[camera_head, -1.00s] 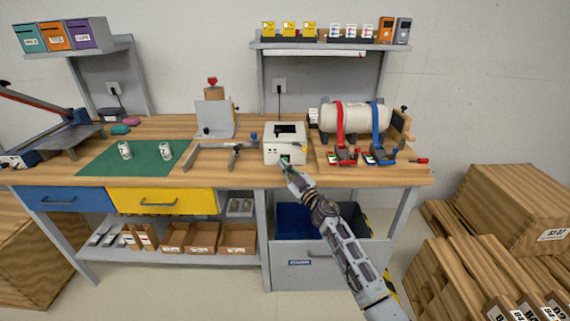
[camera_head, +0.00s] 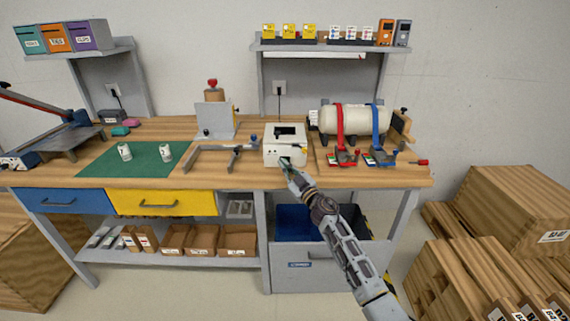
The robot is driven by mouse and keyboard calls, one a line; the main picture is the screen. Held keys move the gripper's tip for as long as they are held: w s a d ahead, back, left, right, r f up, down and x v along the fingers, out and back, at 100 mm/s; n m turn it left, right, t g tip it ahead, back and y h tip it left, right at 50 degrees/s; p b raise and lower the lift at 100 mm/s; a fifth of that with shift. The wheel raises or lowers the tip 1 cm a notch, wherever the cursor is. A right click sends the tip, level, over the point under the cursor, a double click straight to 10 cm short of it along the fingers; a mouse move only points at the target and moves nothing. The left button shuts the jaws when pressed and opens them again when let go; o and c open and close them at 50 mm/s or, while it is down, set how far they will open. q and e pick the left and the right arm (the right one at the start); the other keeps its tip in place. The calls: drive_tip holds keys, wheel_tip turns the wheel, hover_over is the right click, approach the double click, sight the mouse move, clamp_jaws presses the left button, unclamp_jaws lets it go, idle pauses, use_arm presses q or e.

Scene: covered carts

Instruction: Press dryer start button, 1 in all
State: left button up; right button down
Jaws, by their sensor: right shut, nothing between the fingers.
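The dryer seems to be the small white box-shaped machine (camera_head: 285,145) on the wooden workbench, with a dark opening on top and small controls on its front face. My right gripper (camera_head: 285,162) is shut and empty, its tips at the lower front of the white machine. It covers part of that front, so the start button cannot be made out, and I cannot tell whether the tips touch it. My left gripper is not in view.
A white cylinder (camera_head: 357,119) with red and blue straps stands right of the machine. A grey metal bracket (camera_head: 228,150) lies to its left, beyond it a green mat (camera_head: 140,160) with two small white cans. Wooden crates (camera_head: 515,210) stand at the right on the floor.

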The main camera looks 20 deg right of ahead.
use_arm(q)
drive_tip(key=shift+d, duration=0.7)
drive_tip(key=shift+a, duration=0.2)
use_arm(e)
drive_tip(key=shift+w+d, duration=0.1)
drive_tip(key=shift+w, duration=0.2)
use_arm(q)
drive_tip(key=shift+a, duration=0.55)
use_arm(e)
drive_tip(key=shift+w, duration=0.1)
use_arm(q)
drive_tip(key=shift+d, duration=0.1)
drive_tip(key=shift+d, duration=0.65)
use_arm(e)
drive_tip(key=shift+w, duration=0.1)
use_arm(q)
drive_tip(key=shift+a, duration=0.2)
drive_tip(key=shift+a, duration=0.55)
use_arm(e)
drive_tip(key=shift+w+d+r, duration=0.1)
